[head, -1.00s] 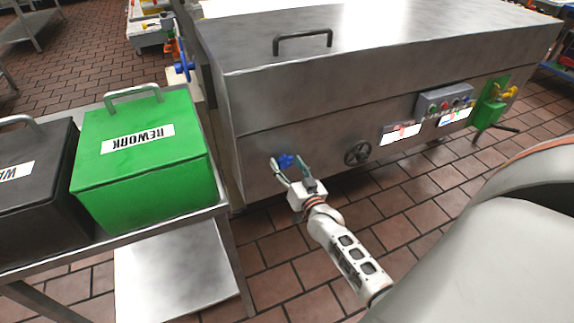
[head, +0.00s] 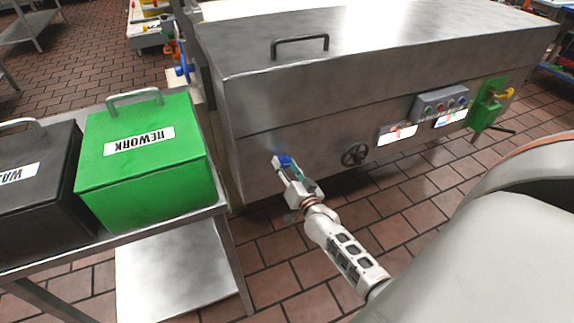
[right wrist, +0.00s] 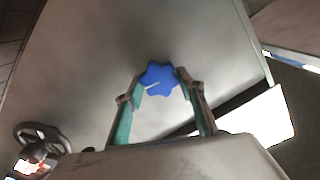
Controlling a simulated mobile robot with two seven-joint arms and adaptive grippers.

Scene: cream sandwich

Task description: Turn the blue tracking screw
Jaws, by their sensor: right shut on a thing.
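The blue tracking screw (right wrist: 158,77) is a lobed blue knob on the front face of the steel machine (head: 330,120). In the head view the blue screw (head: 285,160) shows only in part, at the tip of my right gripper (head: 293,168). In the right wrist view the two teal-lined fingers of the right gripper (right wrist: 160,82) are on either side of the knob, closed on it. A pale mark shows on the knob's face. My left gripper is not in view.
A black handwheel (head: 355,154) is on the same face, right of the screw. Further right are a control box (head: 441,101) and a green bracket (head: 488,106). A steel table (head: 190,222) with a green REWORK bin (head: 146,160) and a black bin (head: 35,200) stands left.

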